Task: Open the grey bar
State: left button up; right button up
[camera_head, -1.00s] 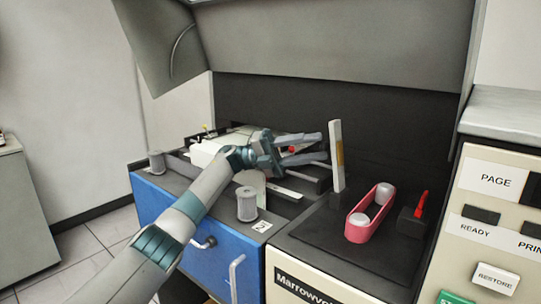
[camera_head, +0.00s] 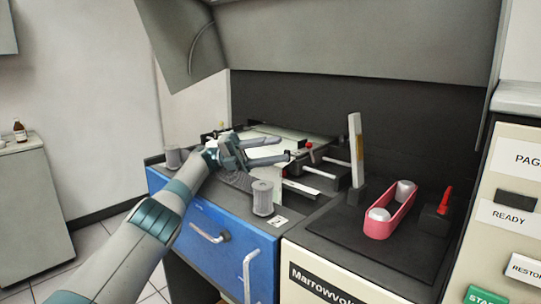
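On the machine's dark top stands a black mechanism (camera_head: 289,171) with a red knob (camera_head: 310,147) and pale grey rods (camera_head: 320,173) sticking out to the right. A flat light grey strip (camera_head: 302,188) lies in front of it. I cannot tell for sure which of these is the grey bar. My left gripper (camera_head: 284,148) is open, with two grey fingers apart and pointing right. Its fingertips are just left of the red knob, and nothing shows between them. The gripper hides part of the pale plate (camera_head: 290,136) behind it. My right gripper is not in view.
A grey spool (camera_head: 262,197) stands in front of the mechanism; another (camera_head: 174,158) is at left. An upright pale post (camera_head: 356,150), a pink holder (camera_head: 391,215) and a red switch (camera_head: 444,200) stand right. A grey hood (camera_head: 350,45) overhangs the back.

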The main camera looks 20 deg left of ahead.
pick_arm(q)
jog(key=shift+a+f, duration=0.1)
jog(key=shift+a, duration=0.3)
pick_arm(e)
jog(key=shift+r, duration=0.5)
pick_arm(q)
jog(key=shift+s, duration=0.15)
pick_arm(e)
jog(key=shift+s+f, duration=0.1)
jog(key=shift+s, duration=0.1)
